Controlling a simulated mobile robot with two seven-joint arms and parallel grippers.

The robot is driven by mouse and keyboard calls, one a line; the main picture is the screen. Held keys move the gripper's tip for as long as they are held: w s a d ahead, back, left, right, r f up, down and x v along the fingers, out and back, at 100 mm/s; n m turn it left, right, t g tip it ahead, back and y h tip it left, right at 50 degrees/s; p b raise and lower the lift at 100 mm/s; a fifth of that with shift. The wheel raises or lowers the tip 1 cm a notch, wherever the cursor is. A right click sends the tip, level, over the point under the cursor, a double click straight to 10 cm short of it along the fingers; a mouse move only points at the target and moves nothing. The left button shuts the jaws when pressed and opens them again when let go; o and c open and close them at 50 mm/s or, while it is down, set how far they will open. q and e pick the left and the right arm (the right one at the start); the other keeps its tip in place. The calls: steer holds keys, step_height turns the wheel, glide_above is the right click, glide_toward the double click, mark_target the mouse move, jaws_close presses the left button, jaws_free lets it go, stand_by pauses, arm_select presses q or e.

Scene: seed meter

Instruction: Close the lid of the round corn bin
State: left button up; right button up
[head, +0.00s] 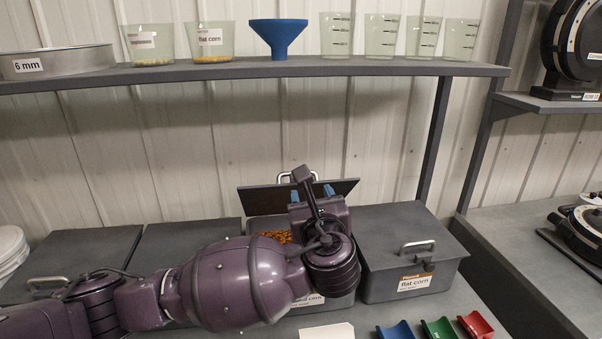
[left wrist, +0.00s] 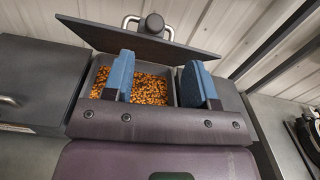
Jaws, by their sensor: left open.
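The round corn bin is the open grey bin in the middle of the row; its front label (head: 308,300) is partly hidden by my arm. Orange-brown kernels (head: 274,236) show inside it, and also in the left wrist view (left wrist: 150,88). Its dark lid (head: 262,200) stands raised along the back edge, also in the left wrist view (left wrist: 140,43), with a metal handle (head: 285,177) on its far side. My left gripper (head: 312,192) is open and empty above the bin, its blue fingers (left wrist: 160,75) pointing toward the raised lid. Contact with the lid cannot be told.
A shelf (head: 330,68) with cups and a blue funnel (head: 278,36) runs above. Blue, green and red trays (head: 438,328) lie in front.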

arm_select(q)
steer(key=shift+m, duration=0.6)
steer(key=w, duration=0.3)
steer(key=w+a+p, duration=0.1)
steer(key=w, duration=0.3)
steer(key=w+a, duration=0.1)
steer(key=w, duration=0.2)
steer(key=shift+w+a+p, duration=0.25)
steer(key=shift+p, duration=0.15)
arm_select(e)
steer(key=shift+s+r, duration=0.35)
